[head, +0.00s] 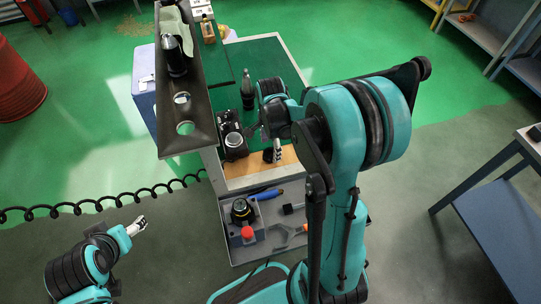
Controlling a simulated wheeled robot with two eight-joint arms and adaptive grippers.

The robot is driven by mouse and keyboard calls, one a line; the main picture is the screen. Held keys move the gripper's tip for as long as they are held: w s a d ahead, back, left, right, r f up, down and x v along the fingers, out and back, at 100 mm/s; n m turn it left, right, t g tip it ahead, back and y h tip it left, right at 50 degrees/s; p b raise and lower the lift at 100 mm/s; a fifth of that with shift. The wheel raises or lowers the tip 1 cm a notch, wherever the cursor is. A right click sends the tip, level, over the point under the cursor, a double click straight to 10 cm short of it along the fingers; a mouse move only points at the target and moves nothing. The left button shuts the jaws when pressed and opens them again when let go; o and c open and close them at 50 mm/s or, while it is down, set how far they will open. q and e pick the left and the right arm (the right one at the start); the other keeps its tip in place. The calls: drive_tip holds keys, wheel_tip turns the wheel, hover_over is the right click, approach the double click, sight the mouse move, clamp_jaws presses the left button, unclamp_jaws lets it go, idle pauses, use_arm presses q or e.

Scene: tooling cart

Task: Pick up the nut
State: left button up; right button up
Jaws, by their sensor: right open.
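I cannot make out a nut for certain; it may be too small or hidden behind my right arm. The tooling cart (278,50) has a green top and a grey lower tray. My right gripper (277,152) is open, over the wooden strip at the cart's near edge, with a dark item beside it. My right arm covers part of the cart. My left gripper (139,226) is out to the left of the cart, over the floor, and its jaws are too small to read.
A black camera (234,143) and a dark bottle (247,92) stand on the cart top. The lower tray holds a blue-handled tool (266,194), a red button (247,232) and a wrench (290,238). A dark perforated rail (190,110) rises at left. A blue table (500,225) stands right.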

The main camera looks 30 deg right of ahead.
sight(270, 155)
wheel_tip(270, 155, down, 3)
drive_tip(key=shift+r+b, duration=0.1)
drive_tip(key=shift+b, duration=0.2)
drive_tip(key=shift+c, duration=0.9)
drive_tip(key=c, duration=1.3)
drive_tip(key=shift+r, duration=0.1)
